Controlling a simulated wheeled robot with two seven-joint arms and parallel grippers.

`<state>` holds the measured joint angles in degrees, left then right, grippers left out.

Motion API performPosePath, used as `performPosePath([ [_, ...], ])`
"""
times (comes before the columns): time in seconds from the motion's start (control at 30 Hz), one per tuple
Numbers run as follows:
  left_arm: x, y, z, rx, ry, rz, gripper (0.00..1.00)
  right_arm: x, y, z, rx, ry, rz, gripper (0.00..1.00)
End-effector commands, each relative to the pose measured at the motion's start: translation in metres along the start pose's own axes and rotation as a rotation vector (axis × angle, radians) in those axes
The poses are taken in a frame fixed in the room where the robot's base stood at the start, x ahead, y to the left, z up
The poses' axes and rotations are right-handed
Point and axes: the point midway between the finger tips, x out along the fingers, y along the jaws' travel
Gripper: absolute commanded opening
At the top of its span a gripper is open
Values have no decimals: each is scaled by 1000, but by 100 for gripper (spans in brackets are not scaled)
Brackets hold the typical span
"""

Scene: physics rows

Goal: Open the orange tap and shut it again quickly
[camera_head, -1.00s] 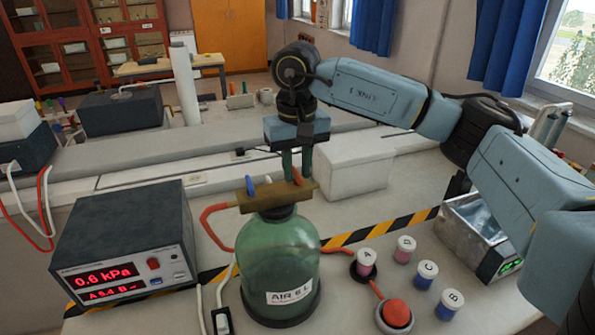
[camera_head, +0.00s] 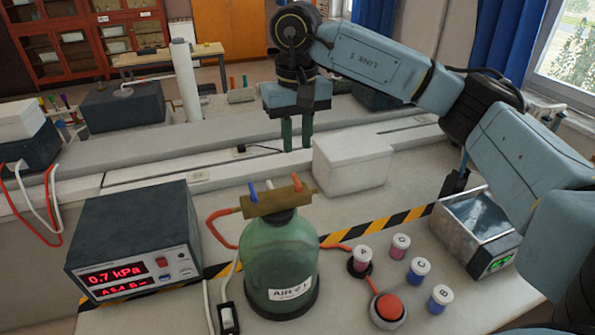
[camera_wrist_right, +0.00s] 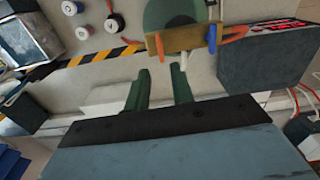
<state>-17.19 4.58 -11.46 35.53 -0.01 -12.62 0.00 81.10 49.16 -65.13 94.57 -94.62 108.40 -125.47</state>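The orange tap (camera_head: 297,182) and a blue tap (camera_head: 252,191) sit on the brass block (camera_head: 278,201) on top of the green bottle (camera_head: 280,255) labelled AIR. My left gripper is not in view.
The meter box (camera_head: 135,240) at left reads 0.7 kPa. A white box (camera_head: 351,162) stands behind the bottle, close to my right gripper. Several lidded jars (camera_head: 418,270), a red button (camera_head: 389,308) and a metal water bath (camera_head: 475,225) stand at right.

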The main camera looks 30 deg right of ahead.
Motion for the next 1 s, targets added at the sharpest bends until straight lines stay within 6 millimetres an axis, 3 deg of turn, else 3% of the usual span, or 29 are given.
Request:
performPosePath([
  [0.37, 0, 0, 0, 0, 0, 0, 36, -2, -2, 4, -2, -1, 0, 24],
  [1.0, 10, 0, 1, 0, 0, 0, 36, -16, -34, 92, -4, 1, 1, 24],
])
